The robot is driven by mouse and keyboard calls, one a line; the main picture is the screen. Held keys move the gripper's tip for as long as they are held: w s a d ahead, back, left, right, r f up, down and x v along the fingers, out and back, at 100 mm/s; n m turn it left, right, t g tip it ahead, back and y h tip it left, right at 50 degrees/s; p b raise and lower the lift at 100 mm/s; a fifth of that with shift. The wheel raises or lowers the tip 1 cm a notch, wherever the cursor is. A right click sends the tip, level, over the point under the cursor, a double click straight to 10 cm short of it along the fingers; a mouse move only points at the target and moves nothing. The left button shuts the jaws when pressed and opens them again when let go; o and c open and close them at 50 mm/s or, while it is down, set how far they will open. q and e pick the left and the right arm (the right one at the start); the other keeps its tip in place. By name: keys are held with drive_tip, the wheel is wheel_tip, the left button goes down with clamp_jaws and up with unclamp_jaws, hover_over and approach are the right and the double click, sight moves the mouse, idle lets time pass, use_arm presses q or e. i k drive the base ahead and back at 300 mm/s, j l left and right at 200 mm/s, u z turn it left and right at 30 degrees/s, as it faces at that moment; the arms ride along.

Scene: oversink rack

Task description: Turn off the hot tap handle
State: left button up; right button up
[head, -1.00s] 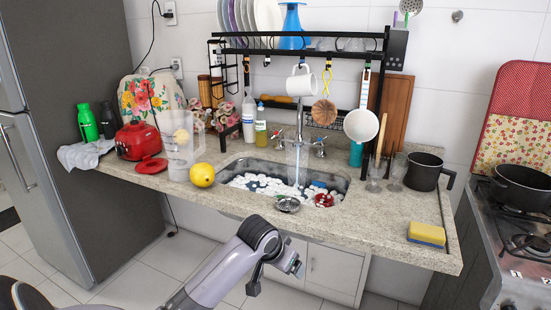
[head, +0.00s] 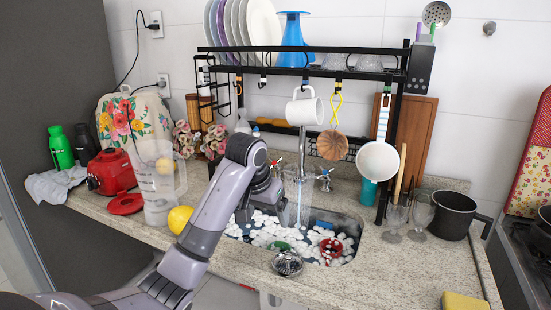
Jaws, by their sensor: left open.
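The faucet (head: 302,150) stands behind the sink, and a stream of water runs from it into the basin. The hot tap handle (head: 277,164), a small cross with red on it, is just left of the faucet. The other tap handle (head: 325,173), with blue on it, is to the right. My left gripper (head: 263,212) is open, points down over the left part of the sink, and appears nearer to me than the hot tap handle. Its wrist hides part of the area behind and left of that handle. My right gripper is not in view.
The sink (head: 347,220) holds white pebble-like pieces and a red item (head: 331,248). A white mug (head: 305,110) and a white pan (head: 377,160) hang from the black rack (head: 300,72) above. A clear pitcher (head: 157,190) and a yellow fruit (head: 180,218) stand left of my arm.

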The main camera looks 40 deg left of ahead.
sight(274, 164)
drive_tip(key=i+j, duration=0.5)
drive_tip(key=j, duration=0.15)
drive_tip(key=i+j, duration=0.5)
drive_tip(key=j, duration=0.15)
